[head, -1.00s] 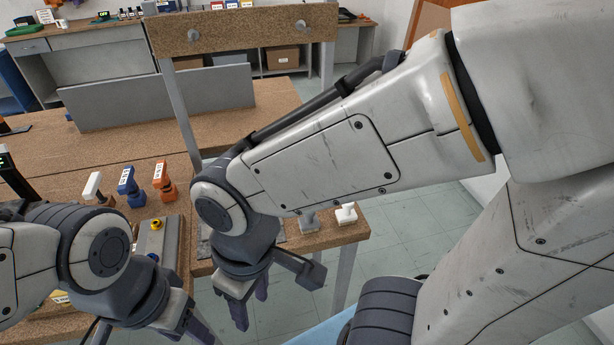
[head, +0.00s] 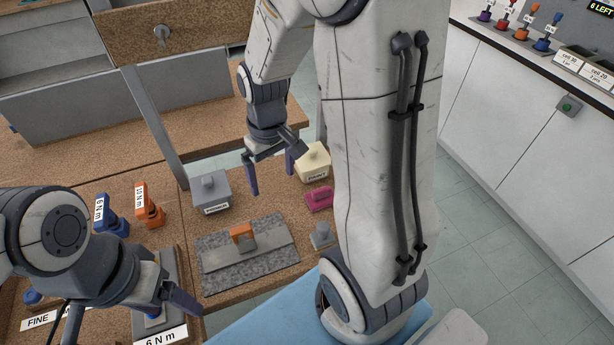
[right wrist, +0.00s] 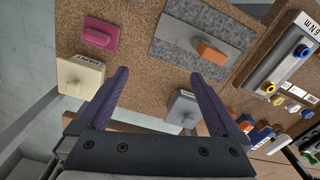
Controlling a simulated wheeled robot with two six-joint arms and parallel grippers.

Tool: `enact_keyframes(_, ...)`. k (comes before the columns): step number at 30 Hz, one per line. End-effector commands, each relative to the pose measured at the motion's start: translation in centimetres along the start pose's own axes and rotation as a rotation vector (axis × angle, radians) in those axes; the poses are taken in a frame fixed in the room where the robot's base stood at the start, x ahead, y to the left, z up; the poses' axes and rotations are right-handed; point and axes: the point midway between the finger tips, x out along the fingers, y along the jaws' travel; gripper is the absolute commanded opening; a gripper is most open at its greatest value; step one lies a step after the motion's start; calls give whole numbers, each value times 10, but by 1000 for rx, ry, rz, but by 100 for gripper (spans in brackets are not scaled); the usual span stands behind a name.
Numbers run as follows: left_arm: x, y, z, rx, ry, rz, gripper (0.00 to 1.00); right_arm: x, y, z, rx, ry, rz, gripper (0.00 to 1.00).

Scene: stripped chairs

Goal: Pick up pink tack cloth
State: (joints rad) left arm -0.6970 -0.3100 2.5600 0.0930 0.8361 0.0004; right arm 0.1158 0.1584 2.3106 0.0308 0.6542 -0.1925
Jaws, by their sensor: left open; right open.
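The pink tack cloth (head: 319,198) lies on the brown work surface, right of the grey mat and in front of the cream block. In the right wrist view the pink cloth (right wrist: 100,33) is at upper left, beyond the left fingertip and apart from it. My right gripper (head: 270,175) is open and empty above the surface, behind and left of the cloth; its two fingers also show in the right wrist view (right wrist: 163,82). My left gripper (head: 178,300) is at the lower left, near a grey tool holder, away from the cloth. Its fingers are partly hidden.
A grey block (head: 209,193) and a cream block (head: 313,162) stand on either side of my right gripper. A grey mat (head: 280,257) carries a plate with an orange-topped piece (head: 242,234). A small grey piece (head: 322,236) sits near the front edge. Blue and orange drivers (head: 149,203) stand left.

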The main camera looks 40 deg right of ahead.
Motion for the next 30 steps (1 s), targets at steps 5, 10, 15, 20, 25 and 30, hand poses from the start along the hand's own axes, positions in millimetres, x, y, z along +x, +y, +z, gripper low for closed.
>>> enact_keyframes(5, -10, 1, 0, 0, 0, 0, 75, 21, 93, -2, 196, -16, 12, 100)
enact_keyframes(10, -12, 1, -1, -1, 0, 0, 75, 34, 135, 7, 275, -20, 17, 100)
enact_keyframes(15, -15, 1, -1, -1, 0, 0, 75, 55, 143, 10, 289, -26, 16, 100)
enact_keyframes(20, -18, 1, -1, -1, 0, 0, 75, 79, 143, 10, 288, -23, 17, 100)
enact_keyframes(25, -19, 1, -1, -1, 0, 0, 75, 90, 142, 10, 287, -21, 18, 100)
enact_keyframes(30, -28, 2, -2, -1, 0, 0, 75, 106, 141, 9, 288, -25, 16, 100)
